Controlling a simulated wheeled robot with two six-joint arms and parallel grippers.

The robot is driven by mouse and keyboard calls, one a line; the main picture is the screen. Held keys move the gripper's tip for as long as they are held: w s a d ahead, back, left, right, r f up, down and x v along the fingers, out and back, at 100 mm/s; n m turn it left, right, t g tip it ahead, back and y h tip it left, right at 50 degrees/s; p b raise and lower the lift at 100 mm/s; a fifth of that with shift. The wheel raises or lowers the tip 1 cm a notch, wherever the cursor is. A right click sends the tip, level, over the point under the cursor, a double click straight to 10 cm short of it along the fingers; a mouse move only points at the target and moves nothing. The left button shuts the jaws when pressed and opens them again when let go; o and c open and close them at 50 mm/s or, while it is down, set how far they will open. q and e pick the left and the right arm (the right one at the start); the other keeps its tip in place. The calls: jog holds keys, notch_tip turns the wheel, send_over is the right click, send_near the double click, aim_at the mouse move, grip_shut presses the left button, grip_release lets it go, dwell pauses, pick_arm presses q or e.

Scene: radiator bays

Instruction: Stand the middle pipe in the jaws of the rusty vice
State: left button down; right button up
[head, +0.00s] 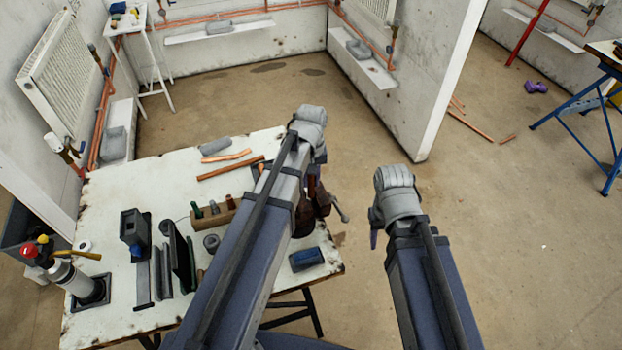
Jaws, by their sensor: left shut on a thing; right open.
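The rusty vice (323,198) stands at the right edge of the white worktable (110,195), mostly hidden behind my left arm. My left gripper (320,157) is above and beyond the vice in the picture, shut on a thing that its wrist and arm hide. I cannot tell which pipe is the middle one. My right gripper (375,228) is open, right of the vice and clear of the table, its fingers mostly hidden.
A wooden block with several tools (213,216), a blue block (306,259), black holders (134,228) and a gas torch bottle (75,279) crowd the tabletop. A partition wall (425,90) rises behind. The floor to the right is largely open; loose pipes (470,127) lie there.

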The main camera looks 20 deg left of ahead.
aim_at(311, 189)
pick_arm(q)
jog(key=shift+f, duration=0.1)
dwell(0.3)
jog(key=shift+f+b, duration=1.4)
jog(key=shift+f+b, duration=1.1)
jog(key=shift+f, duration=0.05)
jog(key=c, duration=1.2)
grip_release()
jog(key=shift+s+r, duration=0.1)
jog(key=shift+r, duration=0.15)
jog(key=o, duration=0.6)
